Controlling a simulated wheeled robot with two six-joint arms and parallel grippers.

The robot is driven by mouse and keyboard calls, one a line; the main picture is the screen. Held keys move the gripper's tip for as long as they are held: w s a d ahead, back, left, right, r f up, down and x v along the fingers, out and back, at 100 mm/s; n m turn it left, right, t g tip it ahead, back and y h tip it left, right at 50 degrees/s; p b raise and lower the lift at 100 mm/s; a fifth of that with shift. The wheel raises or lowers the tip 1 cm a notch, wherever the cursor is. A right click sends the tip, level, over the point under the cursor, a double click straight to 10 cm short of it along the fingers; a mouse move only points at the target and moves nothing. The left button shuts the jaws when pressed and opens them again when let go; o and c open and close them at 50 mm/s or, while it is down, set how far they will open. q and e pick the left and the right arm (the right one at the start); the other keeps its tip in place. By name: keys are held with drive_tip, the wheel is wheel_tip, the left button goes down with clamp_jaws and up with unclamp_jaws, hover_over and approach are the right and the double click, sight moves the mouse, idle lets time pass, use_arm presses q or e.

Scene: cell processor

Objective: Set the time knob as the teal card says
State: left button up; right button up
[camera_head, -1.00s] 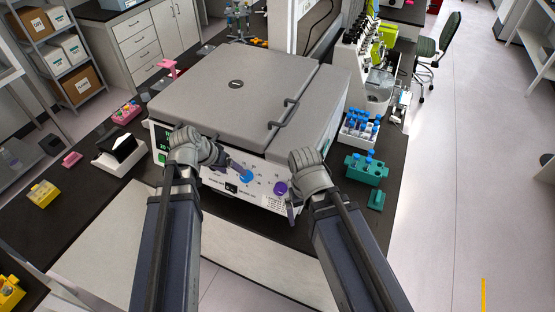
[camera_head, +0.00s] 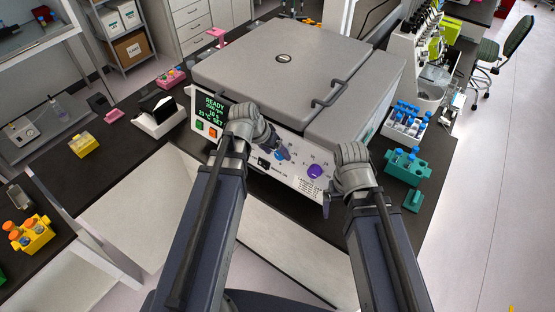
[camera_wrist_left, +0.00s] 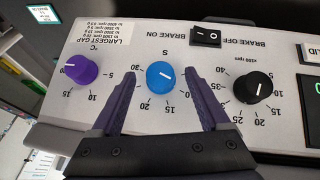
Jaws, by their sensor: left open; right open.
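The blue time knob (camera_wrist_left: 161,76), marked S, sits on the white front panel of the grey machine, with its white pointer line tilted. It shows upside down in the left wrist view. My left gripper (camera_wrist_left: 158,72) is open, its fingers on either side of the knob; whether they touch it I cannot tell. In the head view, my left gripper (camera_head: 280,150) partly hides the blue knob. My right gripper (camera_head: 334,195) is open near the panel's right end.
A purple °C knob (camera_wrist_left: 82,68) and a black rpm knob (camera_wrist_left: 252,88) flank the blue one. A black brake switch (camera_wrist_left: 207,37) is nearby. Racks of blue-capped tubes (camera_head: 405,122) stand right of the machine.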

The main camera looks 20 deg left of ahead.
use_arm(q)
drive_tip(key=shift+b+x, duration=0.35)
drive_tip(key=shift+x, duration=0.45)
drive_tip(key=shift+r, duration=0.1)
clamp_jaws()
